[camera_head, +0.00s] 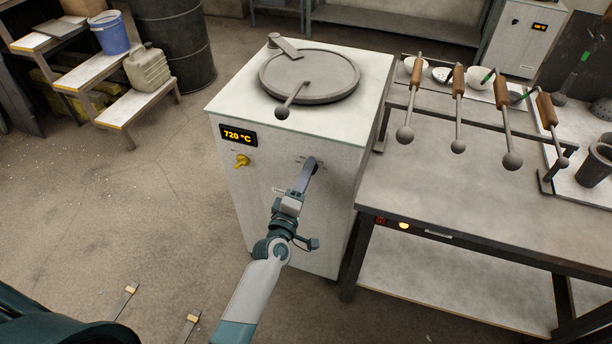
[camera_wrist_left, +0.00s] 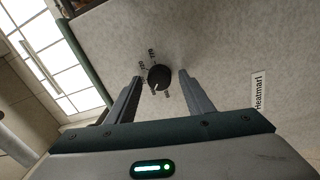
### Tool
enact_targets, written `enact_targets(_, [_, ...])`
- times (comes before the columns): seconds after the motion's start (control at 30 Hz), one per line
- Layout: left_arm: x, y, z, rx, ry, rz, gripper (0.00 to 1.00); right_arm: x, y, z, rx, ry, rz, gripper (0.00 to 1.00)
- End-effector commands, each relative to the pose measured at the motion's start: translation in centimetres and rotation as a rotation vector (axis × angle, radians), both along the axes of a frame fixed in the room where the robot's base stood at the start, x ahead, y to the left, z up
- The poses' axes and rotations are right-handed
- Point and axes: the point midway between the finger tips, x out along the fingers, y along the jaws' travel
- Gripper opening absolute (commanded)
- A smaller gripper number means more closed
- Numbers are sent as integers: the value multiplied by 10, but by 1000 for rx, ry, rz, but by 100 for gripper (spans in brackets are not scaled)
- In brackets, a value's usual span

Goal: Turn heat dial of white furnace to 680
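The white furnace (camera_head: 270,220) stands in the middle of the head view, a round grey lid on top. Its display (camera_head: 238,135) reads 720 °C, with a yellow knob (camera_head: 242,161) below it. My left gripper (camera_head: 308,172) is at the furnace's front face, right of the yellow knob. In the left wrist view, the black heat dial (camera_wrist_left: 159,77) sits between the two open fingers (camera_wrist_left: 160,78), with a gap on each side. In the head view my gripper hides the dial. My right gripper is not in view.
A grey workbench (camera_head: 450,200) with a rack of several wooden-handled ladles (camera_head: 458,85) stands right of the furnace. Wooden steps (camera_head: 140,103) with a blue bucket (camera_head: 110,33) and a dark barrel (camera_head: 172,40) are at the back left.

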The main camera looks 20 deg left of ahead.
Motion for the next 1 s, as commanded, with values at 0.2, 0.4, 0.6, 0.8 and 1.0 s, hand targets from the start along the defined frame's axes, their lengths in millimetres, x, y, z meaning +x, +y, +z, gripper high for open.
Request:
enact_targets(0.2, [0, 0, 0, 1, 0, 0, 49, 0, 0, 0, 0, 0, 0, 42])
enact_targets(0.4, [-3, 0, 0, 1, 0, 0, 49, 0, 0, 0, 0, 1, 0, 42])
enact_targets(0.6, [-18, 1, -2, 1, 1, 0, 49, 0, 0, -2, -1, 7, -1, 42])
enact_targets(0.8, [-49, 2, -5, 1, 2, 0, 49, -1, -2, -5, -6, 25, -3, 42])
enact_targets(1.0, [-88, 3, -8, 1, 3, 0, 49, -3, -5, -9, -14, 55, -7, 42])
